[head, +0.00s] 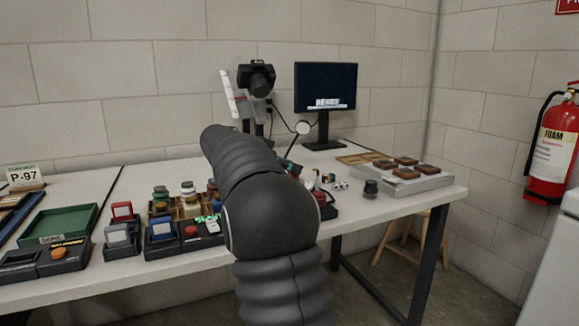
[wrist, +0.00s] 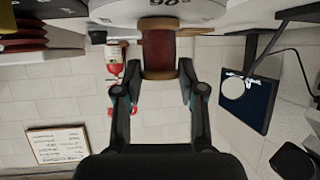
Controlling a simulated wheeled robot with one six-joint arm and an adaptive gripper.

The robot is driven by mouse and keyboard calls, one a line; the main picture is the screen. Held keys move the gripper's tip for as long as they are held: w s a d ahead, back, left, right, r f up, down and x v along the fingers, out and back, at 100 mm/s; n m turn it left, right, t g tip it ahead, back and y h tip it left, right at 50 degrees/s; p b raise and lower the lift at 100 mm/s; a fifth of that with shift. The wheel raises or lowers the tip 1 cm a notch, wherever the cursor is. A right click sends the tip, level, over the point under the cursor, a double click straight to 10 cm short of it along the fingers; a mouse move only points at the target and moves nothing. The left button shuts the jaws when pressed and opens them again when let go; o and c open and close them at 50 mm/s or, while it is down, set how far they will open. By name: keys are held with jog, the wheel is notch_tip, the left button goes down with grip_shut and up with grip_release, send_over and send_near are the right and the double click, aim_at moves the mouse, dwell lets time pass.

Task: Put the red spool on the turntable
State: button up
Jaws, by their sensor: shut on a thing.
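The red spool (wrist: 158,50) has a dark red body and tan rims, and is in the wrist view at top centre. My gripper (wrist: 158,74) is shut on it, with one finger on each side near one rim. The wrist picture is upside down. A pale round disc marked "90°", the turntable (wrist: 120,12), is at the top edge of that view, right at the spool's other end. I cannot tell whether the two touch. In the head view my arm hides my gripper, the spool and the turntable.
The table holds a monitor (head: 325,85), a camera on a stand (head: 256,77), a grey tray with brown blocks (head: 432,183), a green tray (head: 62,223) and a compartmented box of small spools (head: 189,205). A fire extinguisher (head: 553,150) hangs at right.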

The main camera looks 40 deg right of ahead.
jog(key=shift+f, duration=0.2)
jog(key=o, duration=1)
jog(key=shift+o, duration=0.2)
jog(key=shift+r, duration=0.1)
jog(key=shift+r, duration=0.2)
jog(key=shift+w+a+r, duration=0.1)
jog(key=shift+a, duration=0.3)
jog(key=v, duration=1.1)
jog(key=shift+a, duration=0.1)
